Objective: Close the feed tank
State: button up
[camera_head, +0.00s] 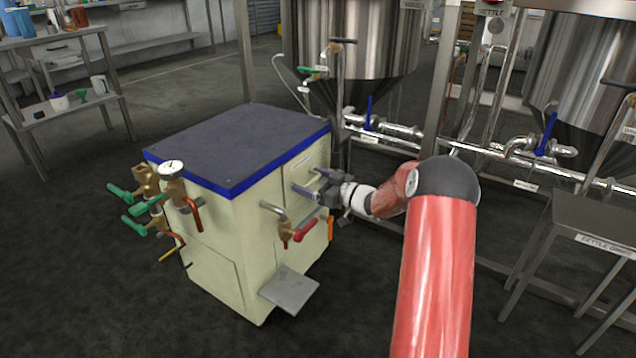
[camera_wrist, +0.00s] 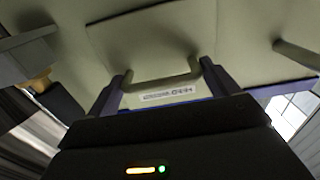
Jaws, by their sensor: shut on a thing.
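The feed tank (camera_head: 195,240) is a cream cabinet with a dark top edged in blue. My gripper (camera_head: 306,183) is at the upper part of its right-hand face. In the wrist view my gripper (camera_wrist: 163,75) has its two fingers at the ends of a cream bar handle (camera_wrist: 160,84), shut on it. A small printed label (camera_wrist: 167,94) sits by the handle. A cream panel (camera_wrist: 150,40) with a visible outline lies behind it. I cannot tell whether this panel is fully flush. My gripper hides part of the face in the head view.
A red-handled valve (camera_head: 300,232) and a small ledge (camera_head: 290,289) stick out below my gripper. Green-handled valves and a gauge (camera_head: 172,168) are on the tank's left side. Steel pipes (camera_head: 400,131) and kettles (camera_head: 355,40) stand behind. A steel stand (camera_head: 590,215) is at right.

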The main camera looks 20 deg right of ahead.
jog(key=o, duration=1.2)
jog(key=shift+w+a, duration=0.2)
jog(key=v, duration=0.7)
jog(key=shift+s+d, duration=0.3)
